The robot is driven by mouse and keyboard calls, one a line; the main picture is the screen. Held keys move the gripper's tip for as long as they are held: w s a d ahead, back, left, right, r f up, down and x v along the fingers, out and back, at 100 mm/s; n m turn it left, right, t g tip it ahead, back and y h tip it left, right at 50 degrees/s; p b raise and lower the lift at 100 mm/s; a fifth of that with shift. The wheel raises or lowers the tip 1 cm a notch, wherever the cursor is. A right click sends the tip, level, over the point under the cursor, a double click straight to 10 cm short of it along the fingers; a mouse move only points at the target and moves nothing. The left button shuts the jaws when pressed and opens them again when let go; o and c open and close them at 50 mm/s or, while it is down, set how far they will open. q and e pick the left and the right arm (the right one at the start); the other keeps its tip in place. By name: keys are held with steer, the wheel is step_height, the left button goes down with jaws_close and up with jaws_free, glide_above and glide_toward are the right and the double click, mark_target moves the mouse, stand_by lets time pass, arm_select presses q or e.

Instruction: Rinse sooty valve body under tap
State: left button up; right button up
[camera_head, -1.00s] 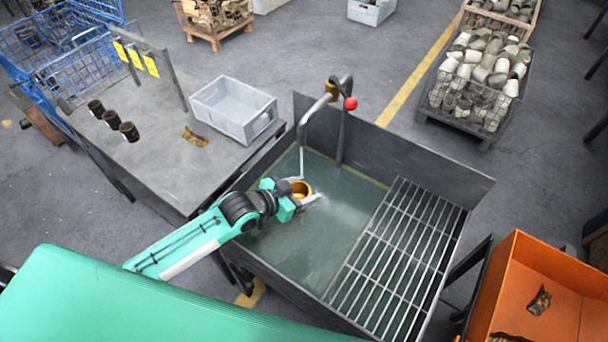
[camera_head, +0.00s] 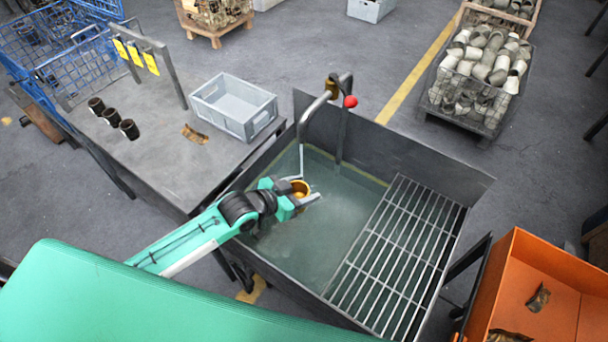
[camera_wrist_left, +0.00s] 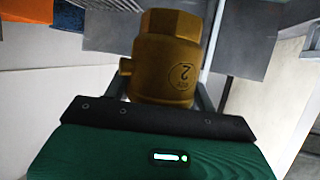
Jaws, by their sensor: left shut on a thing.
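A brass-coloured valve body (camera_head: 299,188) is held by my left gripper (camera_head: 308,196) over the left part of the wash basin (camera_head: 325,225). In the left wrist view the valve body (camera_wrist_left: 166,58) looks golden and clean on the side facing me, with a circled mark on it; the jaws are shut on it. The bent tap (camera_head: 321,104) with a red knob (camera_head: 350,102) rises at the back of the basin. A thin line of water (camera_head: 301,160) runs down from its spout just behind the valve body. My right gripper is not in view.
A slatted metal rack (camera_head: 395,265) covers the basin's right part. A table (camera_head: 165,150) at left carries several dark cylindrical parts, a brown rag (camera_head: 194,134) and a grey crate (camera_head: 232,104). An orange bin (camera_head: 560,290) stands at right.

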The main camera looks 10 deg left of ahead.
arm_select(q)
steer(key=shift+r, duration=0.15)
steer(key=s+r+p, duration=0.1)
steer(key=s+p, duration=0.1)
steer(key=s+r+p, duration=0.1)
steer(key=r+p, duration=0.1)
steer(key=p, duration=0.1)
steer(key=shift+s+a+r, duration=0.1)
steer(key=shift+s+a, duration=0.1)
steer(key=shift+s, duration=0.2)
steer(key=shift+s+r+p, duration=0.3)
steer(key=shift+s+p, duration=0.2)
steer(key=shift+s, duration=0.15)
